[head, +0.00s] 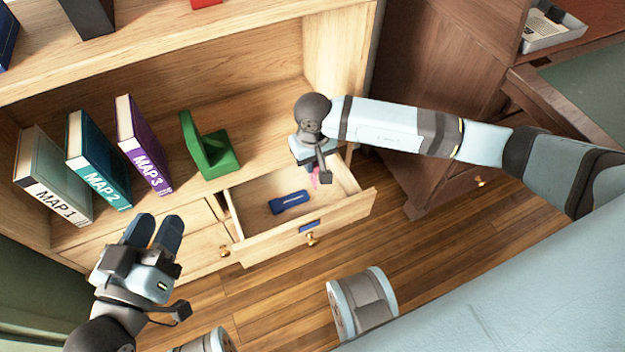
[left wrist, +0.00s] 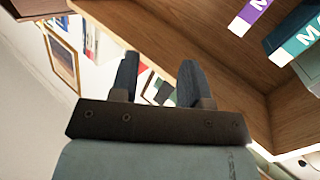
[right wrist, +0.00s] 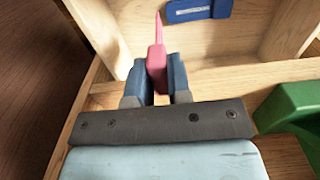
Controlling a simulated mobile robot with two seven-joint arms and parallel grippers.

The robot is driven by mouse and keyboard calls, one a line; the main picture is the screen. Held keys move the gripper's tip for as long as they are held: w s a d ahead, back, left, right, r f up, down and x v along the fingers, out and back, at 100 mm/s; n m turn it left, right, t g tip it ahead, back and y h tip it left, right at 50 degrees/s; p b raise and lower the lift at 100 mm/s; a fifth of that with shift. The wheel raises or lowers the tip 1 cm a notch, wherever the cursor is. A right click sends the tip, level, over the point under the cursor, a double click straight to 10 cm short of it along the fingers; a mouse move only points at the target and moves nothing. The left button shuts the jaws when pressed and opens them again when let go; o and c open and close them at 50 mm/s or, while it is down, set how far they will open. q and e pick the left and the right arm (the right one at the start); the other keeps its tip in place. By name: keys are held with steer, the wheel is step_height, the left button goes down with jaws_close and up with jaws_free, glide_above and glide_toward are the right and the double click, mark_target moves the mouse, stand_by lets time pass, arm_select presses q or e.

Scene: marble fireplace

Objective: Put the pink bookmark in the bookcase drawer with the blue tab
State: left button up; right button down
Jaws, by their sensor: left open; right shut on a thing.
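The pink bookmark (right wrist: 157,62) is held between the fingers of my right gripper (right wrist: 158,85) in the right wrist view. In the head view, a small part of the bookmark (head: 315,178) shows below my right gripper (head: 318,165), over the right part of the open drawer. The open drawer (head: 352,212) has a blue tab (head: 309,226) on its front above a brass knob. My left gripper (head: 152,235) is open and empty, in front of the bookcase at left; its fingers also show in the left wrist view (left wrist: 158,82).
A blue stapler-like object (head: 289,202) lies in the open drawer. A green bookend (head: 210,150) and books MAP 1 (head: 48,175), MAP 2 (head: 98,160) and MAP 3 (head: 143,145) stand on the shelf above. A closed drawer (head: 195,247) is at left.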

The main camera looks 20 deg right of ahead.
mark_target(313, 177)
step_height(313, 177, down, 2)
steer(key=shift+f+b, duration=0.25)
steer(key=shift+b, duration=0.05)
step_height(313, 177, down, 4)
steer(key=shift+r+b, duration=0.2)
steer(key=shift+b, duration=0.5)
steer(key=shift+f, duration=0.15)
arm_select(q)
steer(key=shift+w+a+f+m, duration=0.2)
steer(key=shift+w+f+m, duration=0.2)
steer(key=shift+f+m, duration=0.15)
arm_select(e)
steer(key=shift+f, duration=0.15)
steer(key=c, duration=1.1)
jaws_free()
steer(key=shift+o, duration=0.2)
steer(key=shift+r, duration=0.2)
